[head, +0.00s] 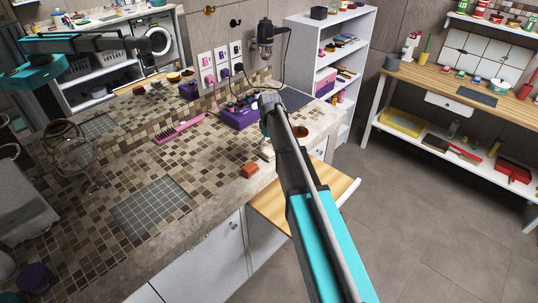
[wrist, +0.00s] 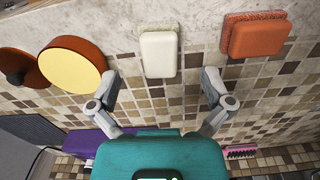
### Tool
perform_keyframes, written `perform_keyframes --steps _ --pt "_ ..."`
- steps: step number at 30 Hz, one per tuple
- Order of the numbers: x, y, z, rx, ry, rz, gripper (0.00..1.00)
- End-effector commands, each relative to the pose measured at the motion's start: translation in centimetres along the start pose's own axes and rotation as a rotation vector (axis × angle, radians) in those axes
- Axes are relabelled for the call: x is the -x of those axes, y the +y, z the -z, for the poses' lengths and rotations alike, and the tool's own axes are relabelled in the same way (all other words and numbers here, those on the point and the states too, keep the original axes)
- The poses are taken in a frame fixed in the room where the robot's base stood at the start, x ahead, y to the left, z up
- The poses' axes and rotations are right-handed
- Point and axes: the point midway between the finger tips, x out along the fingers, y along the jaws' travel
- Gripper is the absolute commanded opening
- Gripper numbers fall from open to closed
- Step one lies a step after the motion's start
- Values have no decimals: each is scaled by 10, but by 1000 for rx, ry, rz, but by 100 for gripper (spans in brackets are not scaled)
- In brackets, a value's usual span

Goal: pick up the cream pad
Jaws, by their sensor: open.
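The cream pad (wrist: 159,52) is a pale, rounded block lying on the counter near its stone edge in the wrist view. In the head view a pale bit of it (head: 267,154) shows beside my arm, which partly hides it. My gripper (wrist: 160,86) is open and empty, its two fingers spread to either side of the pad's line. The pad lies just beyond the fingertips, apart from them. In the head view my gripper's fingers are largely hidden by my arm.
An orange pad (wrist: 254,34) lies right of the cream pad. A round, brown-rimmed pot (wrist: 72,68) with a pale yellow inside stands to the left. A purple box (head: 240,118) and a pink comb (head: 181,128) lie farther back.

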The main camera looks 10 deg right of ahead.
Motion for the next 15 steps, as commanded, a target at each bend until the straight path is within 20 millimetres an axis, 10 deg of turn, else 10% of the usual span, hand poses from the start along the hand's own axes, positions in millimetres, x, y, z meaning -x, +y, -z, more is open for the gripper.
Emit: perform_keyframes --steps 15 --pt "-35 2 1 0 0 0 100"
